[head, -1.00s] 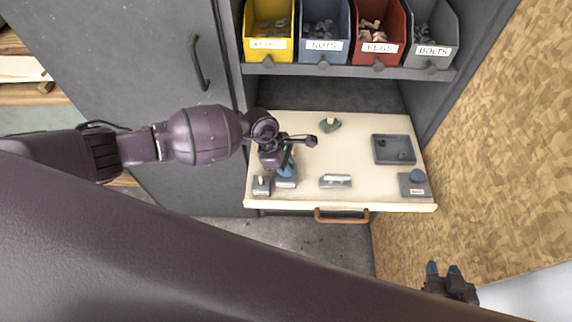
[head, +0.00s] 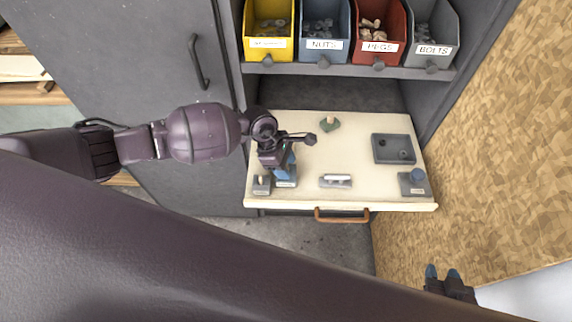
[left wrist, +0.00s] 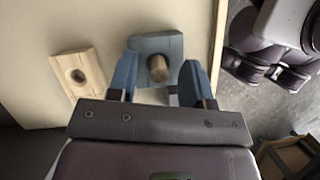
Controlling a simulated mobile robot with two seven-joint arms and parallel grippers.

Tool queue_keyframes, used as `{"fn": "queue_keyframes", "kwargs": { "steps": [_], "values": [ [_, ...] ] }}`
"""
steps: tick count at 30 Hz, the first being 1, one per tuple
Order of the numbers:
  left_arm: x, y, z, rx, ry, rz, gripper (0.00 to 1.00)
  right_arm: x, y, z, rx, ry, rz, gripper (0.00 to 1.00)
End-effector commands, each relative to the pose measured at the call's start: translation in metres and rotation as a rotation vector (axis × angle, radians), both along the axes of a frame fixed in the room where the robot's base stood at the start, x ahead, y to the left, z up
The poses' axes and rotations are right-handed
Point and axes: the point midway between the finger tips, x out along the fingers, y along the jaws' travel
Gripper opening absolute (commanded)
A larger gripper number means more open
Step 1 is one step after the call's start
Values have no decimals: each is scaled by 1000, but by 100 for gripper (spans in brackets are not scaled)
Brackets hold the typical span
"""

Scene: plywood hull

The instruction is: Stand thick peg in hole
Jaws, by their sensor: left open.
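In the left wrist view a wooden peg (left wrist: 187,73) shows at a grey-blue block (left wrist: 150,45), beside the block's round dark opening; how deep it sits I cannot tell. A pale wooden block with a round hole (left wrist: 58,66) lies to the left. My left gripper (left wrist: 160,80) is open, its blue fingertips either side of the grey-blue block's near edge, nothing clearly held. A small grey block with a light peg (head: 261,187) stands left. My right gripper (head: 443,272) is open and empty, off the board.
Bins stand behind. The board's middle is clear.

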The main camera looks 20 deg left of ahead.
Motion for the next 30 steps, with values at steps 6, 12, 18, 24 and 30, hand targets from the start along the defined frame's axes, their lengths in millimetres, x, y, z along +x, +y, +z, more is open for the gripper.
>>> {"fn": "queue_keyframes", "kwargs": {
  "steps": [6,12,18,24,30],
  "values": [
    [1,14,32,1,-4,0,46,6,1,3,0,-12,4,40],
    [0,28,65,2,-3,-1,46,8,1,4,0,-17,5,40],
    [0,36,87,0,-2,1,46,7,1,3,0,-16,4,40],
    [-1,39,95,1,0,0,46,2,0,0,0,-6,1,40],
    [-1,39,95,1,0,0,46,-2,0,-2,0,1,-1,40]
  ]
}}
